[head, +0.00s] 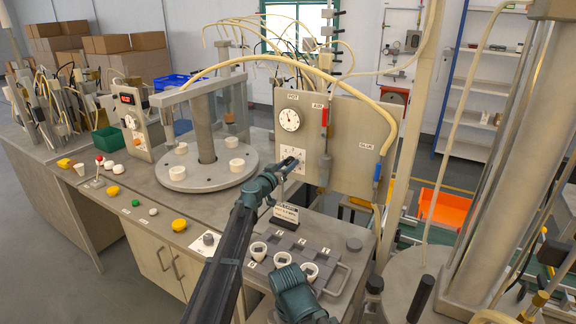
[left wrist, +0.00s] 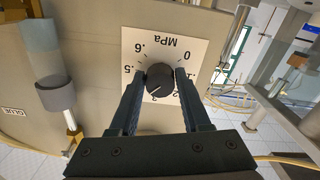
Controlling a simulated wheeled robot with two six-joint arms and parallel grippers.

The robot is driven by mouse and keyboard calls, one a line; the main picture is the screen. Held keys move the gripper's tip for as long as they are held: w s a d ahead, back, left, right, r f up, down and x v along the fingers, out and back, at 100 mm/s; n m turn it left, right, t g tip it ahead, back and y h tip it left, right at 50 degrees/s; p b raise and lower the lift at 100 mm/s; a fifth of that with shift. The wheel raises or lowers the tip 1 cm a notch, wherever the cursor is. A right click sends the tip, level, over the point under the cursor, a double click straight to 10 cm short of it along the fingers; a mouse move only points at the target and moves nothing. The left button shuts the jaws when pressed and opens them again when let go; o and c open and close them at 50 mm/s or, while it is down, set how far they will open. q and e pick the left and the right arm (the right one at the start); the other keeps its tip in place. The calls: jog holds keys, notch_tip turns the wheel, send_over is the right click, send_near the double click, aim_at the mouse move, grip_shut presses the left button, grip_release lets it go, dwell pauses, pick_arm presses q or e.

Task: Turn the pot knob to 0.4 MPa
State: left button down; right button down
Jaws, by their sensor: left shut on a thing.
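The pot knob (left wrist: 160,77) is a round black knob on a white dial plate (left wrist: 170,45) marked in MPa, seen upside down in the left wrist view. My left gripper (left wrist: 158,80) has a finger on each side of the knob and is shut on it. A light mark on the knob points to the lower left of that view, between the .5 and the numbers at the bottom. The number there is hidden by a finger. In the head view my left gripper (head: 285,172) reaches the dial plate (head: 293,160) below the POT gauge (head: 290,119). My right gripper's fingers do not show.
The grey panel (head: 350,150) also carries a red-handled part (head: 325,117) and a blue-handled GLUE part (head: 377,172). A round turntable (head: 208,178) stands to the left.

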pick_arm(q)
jog(key=shift+s+m, duration=0.1)
jog(key=shift+m, duration=0.2)
jog(key=shift+c, duration=1.9)
grip_release()
jog(key=v, duration=1.3)
jog(key=shift+s+a, duration=0.25)
jog(key=shift+s, duration=0.05)
jog(key=shift+f, duration=0.1)
